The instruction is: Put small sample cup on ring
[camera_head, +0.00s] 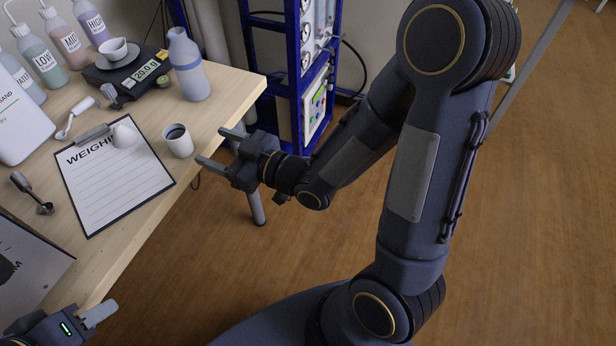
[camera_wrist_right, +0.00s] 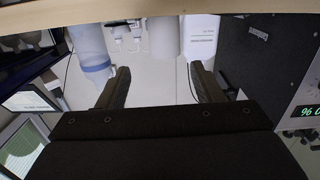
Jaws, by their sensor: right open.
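A small white cup (camera_head: 178,142) with a dark inside stands upright on the table near its right edge. Another small white cup (camera_head: 113,48) sits on the scale. I cannot tell for sure which is the sample cup, and I cannot make out a clear ring. My right gripper (camera_head: 215,148) is open and empty, its fingers pointing toward the white cup near the edge, a short gap apart from it. Its spread fingers also show in the right wrist view (camera_wrist_right: 160,82), with nothing between them. My left gripper (camera_head: 98,314) is at the bottom left, mostly cut off.
The table (camera_head: 235,95) holds a clipboard (camera_head: 115,190) marked WEIGHING, a white rounded object (camera_head: 125,136), a scale (camera_head: 128,72) and a grey bottle (camera_head: 188,65). Several labelled bottles stand at the back left. A blue rack (camera_head: 296,70) stands beyond the table.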

